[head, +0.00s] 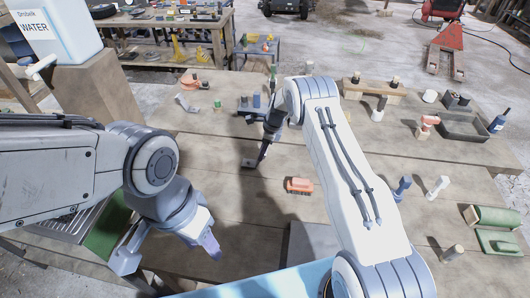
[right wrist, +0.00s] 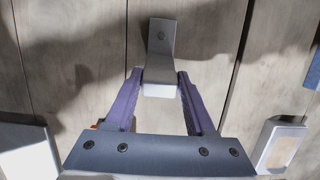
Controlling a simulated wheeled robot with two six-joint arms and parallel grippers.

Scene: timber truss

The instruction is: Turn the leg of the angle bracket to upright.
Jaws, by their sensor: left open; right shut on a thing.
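The grey angle bracket (right wrist: 161,42) is on the wooden table in the right wrist view. In the head view the bracket (head: 249,163) is small and partly hidden by the gripper. My right gripper (right wrist: 158,82) is shut on the bracket; it also shows in the head view (head: 262,154), pointing down to the table. My left gripper (head: 208,243) is open and empty near the table's front edge, well apart from the bracket.
An orange brush-like block (head: 299,186) lies right of the bracket. A dark tray (head: 464,127) and green blocks (head: 497,217) are at the right. Bare tabletop lies left of the bracket.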

